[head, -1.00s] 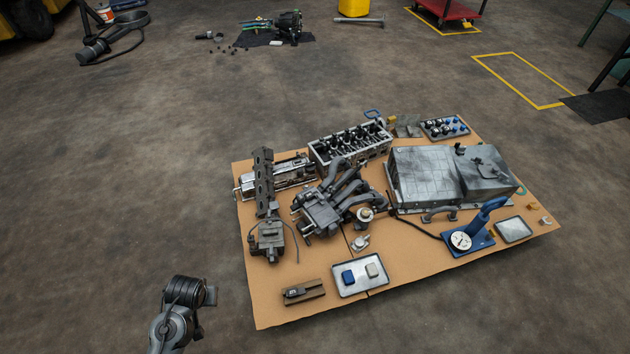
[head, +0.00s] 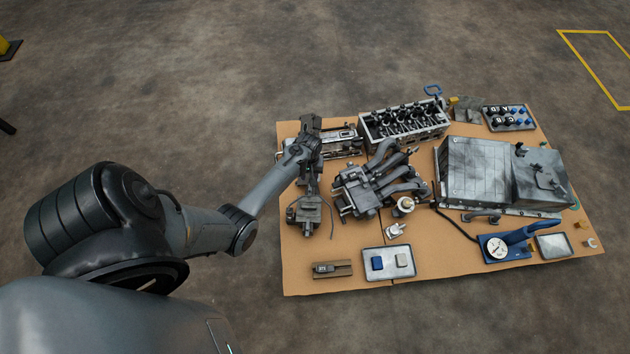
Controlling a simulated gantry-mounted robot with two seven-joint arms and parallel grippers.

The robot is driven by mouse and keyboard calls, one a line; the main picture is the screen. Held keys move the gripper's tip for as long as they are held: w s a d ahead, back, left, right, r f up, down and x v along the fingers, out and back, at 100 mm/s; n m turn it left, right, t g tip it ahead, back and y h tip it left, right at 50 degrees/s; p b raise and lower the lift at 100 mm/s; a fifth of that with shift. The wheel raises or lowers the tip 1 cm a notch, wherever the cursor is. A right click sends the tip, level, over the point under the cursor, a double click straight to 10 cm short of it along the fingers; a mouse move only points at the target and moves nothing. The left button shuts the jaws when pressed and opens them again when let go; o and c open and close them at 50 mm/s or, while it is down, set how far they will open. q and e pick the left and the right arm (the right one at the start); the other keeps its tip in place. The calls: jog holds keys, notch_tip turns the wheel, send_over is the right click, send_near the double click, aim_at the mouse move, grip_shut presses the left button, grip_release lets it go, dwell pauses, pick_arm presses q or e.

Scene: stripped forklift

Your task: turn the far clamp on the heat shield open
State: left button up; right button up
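A long dark slotted metal part (head: 312,178), which looks like the heat shield, lies lengthwise near the left side of the brown board. A grey block-like piece (head: 304,213) is at its near end. My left arm comes in from the left, and my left gripper (head: 306,144) is over the upper, far half of the slotted part. The fingers are small and dark against it, so I cannot tell if they touch it or are open. The far clamp cannot be made out; the arm's end covers that area. My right gripper is not in view.
A grey engine block (head: 405,125), a manifold with curved pipes (head: 385,188) and a large grey metal housing (head: 475,172) crowd the board (head: 350,275). A tray with two small blocks (head: 389,274) is near the front. Bare floor surrounds the board.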

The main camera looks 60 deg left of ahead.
aim_at(310, 189)
pick_arm(q)
notch_tip(310, 189, down, 9)
jog(key=b, duration=0.5)
jog(key=shift+a+r+b, duration=0.1)
jog(key=shift+b, duration=0.3)
grip_shut()
